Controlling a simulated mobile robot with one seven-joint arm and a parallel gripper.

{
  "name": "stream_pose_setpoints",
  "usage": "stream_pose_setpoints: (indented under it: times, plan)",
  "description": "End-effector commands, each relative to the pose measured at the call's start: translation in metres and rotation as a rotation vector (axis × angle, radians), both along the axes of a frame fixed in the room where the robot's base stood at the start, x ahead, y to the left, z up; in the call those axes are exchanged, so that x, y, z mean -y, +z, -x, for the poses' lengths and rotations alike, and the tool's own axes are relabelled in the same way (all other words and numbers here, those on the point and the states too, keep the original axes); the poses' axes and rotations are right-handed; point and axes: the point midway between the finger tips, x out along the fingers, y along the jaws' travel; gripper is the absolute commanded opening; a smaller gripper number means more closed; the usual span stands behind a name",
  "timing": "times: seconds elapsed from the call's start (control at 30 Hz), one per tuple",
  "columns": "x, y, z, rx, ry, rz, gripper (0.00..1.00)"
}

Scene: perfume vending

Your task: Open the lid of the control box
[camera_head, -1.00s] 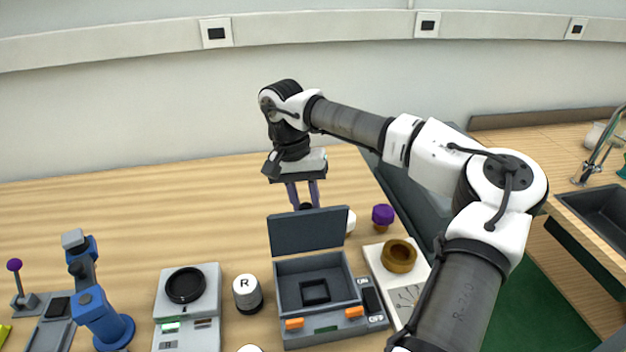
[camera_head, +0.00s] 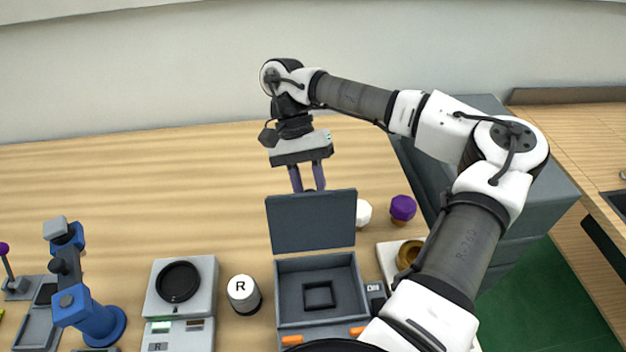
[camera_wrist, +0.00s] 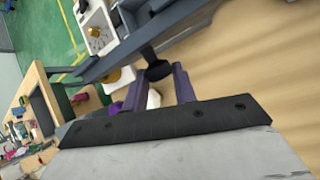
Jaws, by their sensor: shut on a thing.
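The control box (camera_head: 284,298) is a grey box with orange latches at its front, low centre in the head view. Its lid (camera_head: 312,222) stands raised at the back edge, so the inside with a small square recess shows. My gripper (camera_head: 309,187) is behind the top of the lid, pointing down, with purple fingers. In the wrist view, the fingers (camera_wrist: 158,78) close on a small black knob (camera_wrist: 158,69) beside the grey lid (camera_wrist: 150,40). The lid hides the fingertips in part in the head view. My arm covers the box's front right corner.
A white jar marked R (camera_head: 242,296) and a grey scale (camera_head: 180,288) stand left of the box. A white-capped item (camera_head: 362,213) and a purple-capped bottle (camera_head: 402,208) stand right of the lid. A blue device (camera_head: 92,310) is far left. The table behind is clear.

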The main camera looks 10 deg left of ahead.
Motion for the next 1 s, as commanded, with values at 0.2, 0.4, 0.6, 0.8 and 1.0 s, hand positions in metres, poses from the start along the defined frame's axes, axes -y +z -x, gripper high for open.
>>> stream_pose_setpoints:
  times: [0.2, 0.4, 0.6, 0.8, 1.0]
  plan:
    - [-0.005, -0.007, 0.002, -0.003, -0.001, -0.012, 0.0]
    - [-0.005, -0.006, 0.001, -0.002, -0.001, -0.013, 0.35]
    - [-0.004, -0.004, 0.0, 0.001, -0.003, -0.012, 0.48]
    - [-0.003, -0.001, -0.001, 0.003, -0.004, -0.01, 0.48]
    - [-0.01, 0.015, -0.012, 0.007, -0.005, -0.007, 0.48]
